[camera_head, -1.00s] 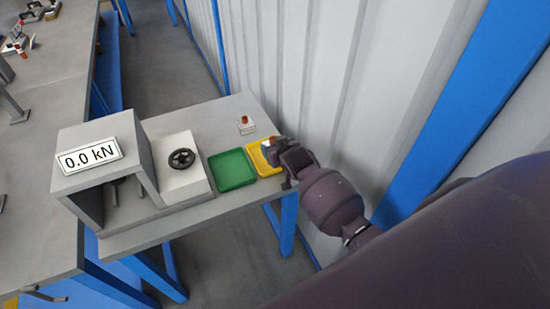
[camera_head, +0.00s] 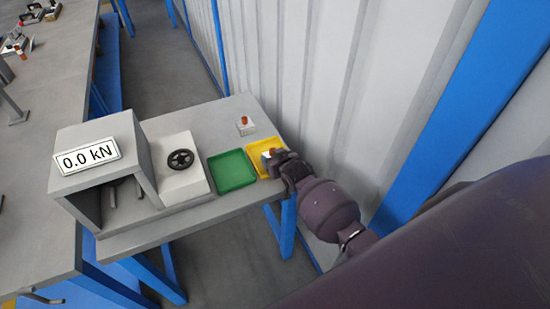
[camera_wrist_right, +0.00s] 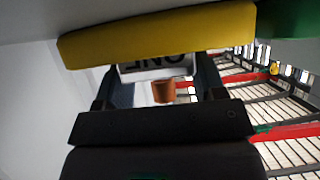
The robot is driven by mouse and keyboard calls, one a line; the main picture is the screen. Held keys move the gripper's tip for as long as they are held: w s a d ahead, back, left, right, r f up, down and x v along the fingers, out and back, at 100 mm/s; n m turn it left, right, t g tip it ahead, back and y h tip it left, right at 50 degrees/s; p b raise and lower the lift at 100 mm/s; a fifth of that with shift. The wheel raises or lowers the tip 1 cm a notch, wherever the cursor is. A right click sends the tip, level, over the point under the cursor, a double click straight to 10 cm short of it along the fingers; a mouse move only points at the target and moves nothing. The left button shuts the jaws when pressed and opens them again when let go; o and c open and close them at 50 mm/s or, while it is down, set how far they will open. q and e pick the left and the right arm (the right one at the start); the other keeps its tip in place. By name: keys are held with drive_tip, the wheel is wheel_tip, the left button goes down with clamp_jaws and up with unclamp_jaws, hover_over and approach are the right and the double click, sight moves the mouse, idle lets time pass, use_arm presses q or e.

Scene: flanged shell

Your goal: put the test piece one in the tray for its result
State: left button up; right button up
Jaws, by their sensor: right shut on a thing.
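My right gripper (camera_head: 276,158) is at the right side of the yellow tray (camera_head: 256,148) on the small table. In the right wrist view the gripper (camera_wrist_right: 155,78) is shut on test piece one (camera_wrist_right: 158,70), a pale block whose label reads "ONE" upside down, with an orange-brown part (camera_wrist_right: 163,91) on it. The yellow tray (camera_wrist_right: 160,35) shows close to the block there. I cannot tell whether the block touches the tray. The green tray (camera_head: 232,170) lies left of the yellow one and looks empty. My left gripper is not in view.
A grey test machine (camera_head: 97,160) with a display reading 0.0 kN and a black handwheel (camera_head: 180,159) stands at the left. Another small block (camera_head: 245,127) with an orange-brown top is behind the trays. A corrugated wall (camera_head: 320,90) rises close on the right.

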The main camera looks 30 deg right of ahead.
drive_tip(key=o, duration=1.5)
drive_tip(key=shift+o, duration=0.2)
drive_tip(key=shift+r, duration=0.1)
drive_tip(key=shift+s+r, duration=0.25)
drive_tip(key=shift+s, duration=0.3)
drive_tip(key=s+a+r+p, duration=0.1)
drive_tip(key=s, duration=1.3)
drive_tip(key=s+a+r+n, duration=0.1)
drive_tip(key=s, duration=1.2)
drive_tip(key=shift+s+r+n+p, duration=0.3)
drive_tip(key=shift+s+r+p, duration=0.05)
drive_tip(key=shift+p, duration=0.05)
